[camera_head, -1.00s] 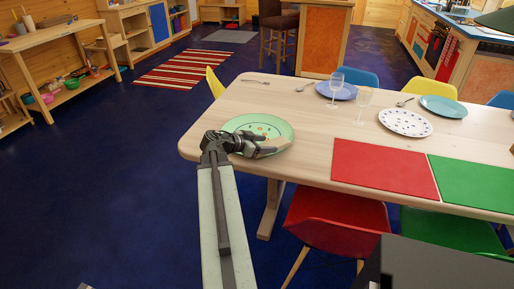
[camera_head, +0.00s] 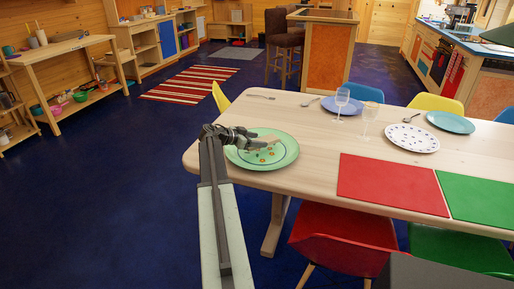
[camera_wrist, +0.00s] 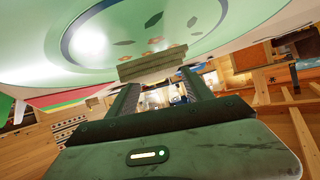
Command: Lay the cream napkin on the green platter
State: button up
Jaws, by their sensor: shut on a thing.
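The green platter (camera_head: 287,158) lies on the near left end of the wooden table; it has a spotted pattern in the middle. My gripper (camera_head: 254,137) is over the far left part of the platter. It is shut on the cream napkin (camera_head: 268,139), a small folded strip that sticks out to the right of the fingers. In the wrist view the napkin (camera_wrist: 152,64) spans the two fingertips (camera_wrist: 160,82), with the platter (camera_wrist: 225,22) close behind it. The napkin seems to be just above the platter; I cannot tell whether they touch.
To the right on the table (camera_head: 310,145) are a red placemat (camera_head: 392,183), a green placemat (camera_head: 482,205), a spotted plate (camera_head: 412,138), two wine glasses (camera_head: 342,100) and blue plates (camera_head: 450,122). A red chair (camera_head: 340,238) stands at the near side. Dark floor is clear at left.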

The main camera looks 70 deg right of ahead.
aim_at(257, 152)
notch_tip(257, 152, down, 4)
jog(key=b, duration=0.3)
jog(key=shift+b, duration=0.3)
jog(key=shift+r, duration=0.3)
jog(key=o, duration=1.5)
jog(key=shift+p, duration=0.3)
jog(key=p+v, duration=0.5)
jog(key=v, duration=0.6)
jog(key=shift+r, duration=0.1)
jog(key=shift+w+a, duration=0.25)
jog(key=shift+a, duration=0.15)
